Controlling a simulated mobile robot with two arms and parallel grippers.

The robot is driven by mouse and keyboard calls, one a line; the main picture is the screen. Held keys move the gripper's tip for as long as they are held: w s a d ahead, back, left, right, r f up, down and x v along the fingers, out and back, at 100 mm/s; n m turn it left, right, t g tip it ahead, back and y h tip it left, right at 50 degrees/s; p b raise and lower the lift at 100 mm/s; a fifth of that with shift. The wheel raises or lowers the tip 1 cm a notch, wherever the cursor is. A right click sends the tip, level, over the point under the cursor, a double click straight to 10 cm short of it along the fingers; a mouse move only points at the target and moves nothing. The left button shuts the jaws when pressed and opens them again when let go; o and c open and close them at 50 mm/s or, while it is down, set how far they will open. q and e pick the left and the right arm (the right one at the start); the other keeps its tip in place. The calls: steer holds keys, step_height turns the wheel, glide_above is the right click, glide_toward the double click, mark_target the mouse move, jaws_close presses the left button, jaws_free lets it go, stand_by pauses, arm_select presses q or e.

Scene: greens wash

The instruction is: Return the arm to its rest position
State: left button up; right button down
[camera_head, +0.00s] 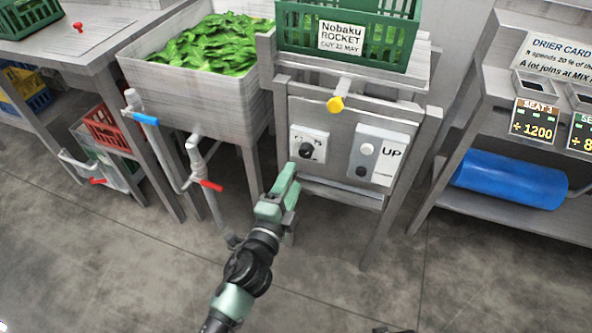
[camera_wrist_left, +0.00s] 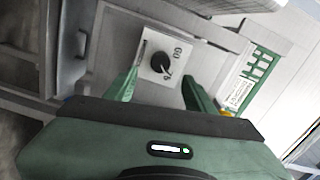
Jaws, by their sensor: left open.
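My left gripper (camera_head: 287,184) is in front of the steel stand, just below and left of a white plate with a black rotary knob (camera_head: 306,150). In the left wrist view my left gripper's two green fingers (camera_wrist_left: 160,84) stand apart with nothing between them. The knob (camera_wrist_left: 162,66) shows beyond the fingertips, with the letters GO on its plate. The gripper appears apart from the knob. My left arm reaches up from the bottom of the head view. My right gripper does not show.
A steel sink (camera_head: 190,96) full of green leaves stands left of the stand. A green crate (camera_head: 396,44) labelled Nobaku Rocket sits on top. An UP switch panel (camera_head: 374,155) is right of the knob. A blue cylinder (camera_head: 508,180) lies on the right shelf. Floor in front is clear.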

arm_select(q)
steer(key=shift+s, duration=0.2)
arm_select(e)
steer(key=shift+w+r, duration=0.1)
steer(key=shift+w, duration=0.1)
